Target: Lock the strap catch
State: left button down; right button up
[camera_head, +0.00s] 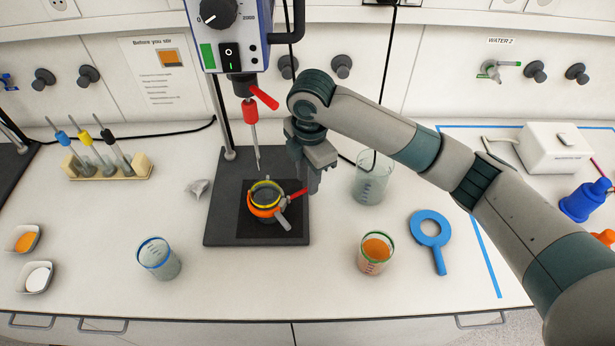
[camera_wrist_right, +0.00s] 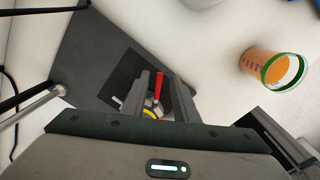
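A beaker (camera_head: 266,195) with a yellow rim and an orange strap (camera_head: 263,211) around it stands on the dark stand base. A red lever (camera_head: 298,193) sticks out from the strap's right side, and a grey lever (camera_head: 284,219) points to the lower right. I cannot tell whether the catch is locked. My right gripper (camera_head: 314,188) is just right of the beaker, pointing down. In the right wrist view its two fingers are apart, with the red lever (camera_wrist_right: 159,86) showing between them; contact cannot be made out. My left gripper is not in view.
The stirrer (camera_head: 229,35) hangs above, with its shaft over the beaker. An empty beaker (camera_head: 372,178), an orange-filled beaker (camera_head: 375,254) and a blue ring tool (camera_head: 430,238) stand or lie right. Another beaker (camera_head: 158,259) is at front left.

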jog(key=shift+f, duration=0.9)
grip_shut()
